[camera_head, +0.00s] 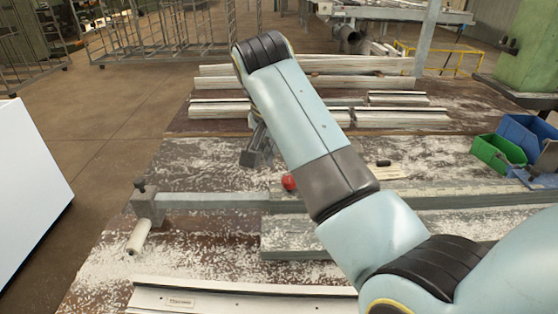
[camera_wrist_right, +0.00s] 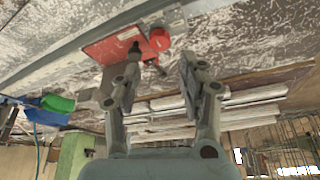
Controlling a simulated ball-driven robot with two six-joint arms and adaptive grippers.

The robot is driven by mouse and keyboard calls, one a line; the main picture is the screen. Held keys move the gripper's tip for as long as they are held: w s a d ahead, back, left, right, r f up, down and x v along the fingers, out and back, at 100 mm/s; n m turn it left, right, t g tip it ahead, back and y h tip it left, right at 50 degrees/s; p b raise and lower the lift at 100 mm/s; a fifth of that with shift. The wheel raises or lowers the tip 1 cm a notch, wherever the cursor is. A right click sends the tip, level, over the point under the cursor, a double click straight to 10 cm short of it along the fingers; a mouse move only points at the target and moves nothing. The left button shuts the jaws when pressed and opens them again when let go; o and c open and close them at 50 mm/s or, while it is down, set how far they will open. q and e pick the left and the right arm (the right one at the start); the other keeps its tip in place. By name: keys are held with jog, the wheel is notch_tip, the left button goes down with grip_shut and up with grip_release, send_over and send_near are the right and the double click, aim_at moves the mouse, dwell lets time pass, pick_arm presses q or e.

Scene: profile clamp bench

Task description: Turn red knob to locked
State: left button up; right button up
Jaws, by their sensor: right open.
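The red knob (camera_head: 288,182) shows in the head view just left of my right arm, beside the long grey profile (camera_head: 215,200). In the right wrist view the round red knob (camera_wrist_right: 160,39) sits at the right end of a red plate (camera_wrist_right: 108,48). A small dark part stands on that plate beside the knob. My right gripper (camera_head: 256,150) is open and empty, beyond and left of the knob in the head view. In the wrist view its fingers (camera_wrist_right: 160,75) are apart, with the knob beyond their tips and apart from them. My left gripper is out of view.
A clamp end with a pale roller handle (camera_head: 139,236) is at the left. Green (camera_head: 497,153) and blue (camera_head: 527,135) bins stand at the right. Pale profiles (camera_head: 310,82) lie at the back. A labelled rail (camera_head: 240,302) runs along the front. Shavings litter the bench.

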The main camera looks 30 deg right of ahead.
send_over(289, 179)
jog(key=s+a, duration=0.1)
jog(key=f, duration=0.4)
jog(key=shift+s+a+f+p, duration=0.2)
jog(key=shift+f+p, duration=0.1)
jog(key=shift+f, duration=0.1)
jog(key=x, duration=0.3)
jog(key=shift+w, duration=0.1)
jog(key=shift+x, duration=0.75)
jog(key=shift+c, duration=1.6)
jog(key=c, duration=0.5)
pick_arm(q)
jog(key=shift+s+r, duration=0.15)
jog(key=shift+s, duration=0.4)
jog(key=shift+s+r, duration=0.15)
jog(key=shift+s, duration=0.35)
pick_arm(e)
jog(key=shift+c, duration=0.2)
